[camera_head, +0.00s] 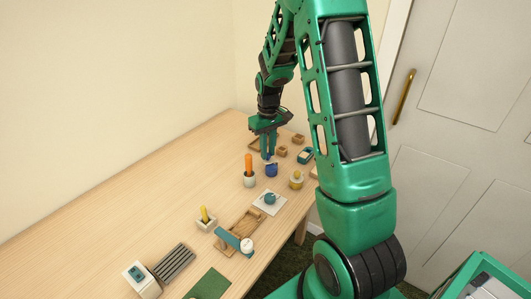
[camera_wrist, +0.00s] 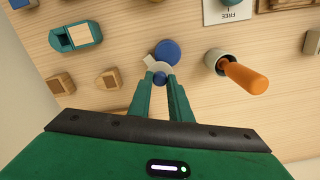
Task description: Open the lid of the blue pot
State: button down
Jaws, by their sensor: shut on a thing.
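The blue pot (camera_head: 271,170) stands on the wooden table, below my gripper (camera_head: 269,157) in the head view. In the wrist view, the blue pot (camera_wrist: 168,52) shows as a round blue shape just beyond the fingertips. A pale beige lid piece (camera_wrist: 156,65) with a small blue knob (camera_wrist: 160,78) lies between it and my gripper (camera_wrist: 160,82). My fingers are closed on the knob. The lid overlaps the near side of the pot in this view; I cannot tell whether it is seated or lifted.
A pale cup (camera_wrist: 214,57) with an orange handle stands close to the pot. A teal-and-wood block (camera_wrist: 75,36) and small wooden blocks (camera_wrist: 108,79) lie on the other side.

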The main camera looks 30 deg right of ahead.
jog(key=m, duration=0.2)
jog(key=d+m, duration=0.1)
jog(key=shift+w+m, duration=0.35)
jog(key=shift+m, duration=0.05)
jog(key=shift+w+d+m, duration=0.1)
jog(key=shift+d+m, duration=0.15)
jog(key=shift+m, duration=0.7)
jog(key=shift+w+d+m, duration=0.1)
jog(key=shift+d+m, duration=0.1)
jog(key=shift+m, duration=0.75)
jog(key=c, duration=1.6)
grip_release()
jog(key=shift+r, duration=0.1)
notch_tip(320, 180, up, 11)
jog(key=shift+f, duration=0.2)
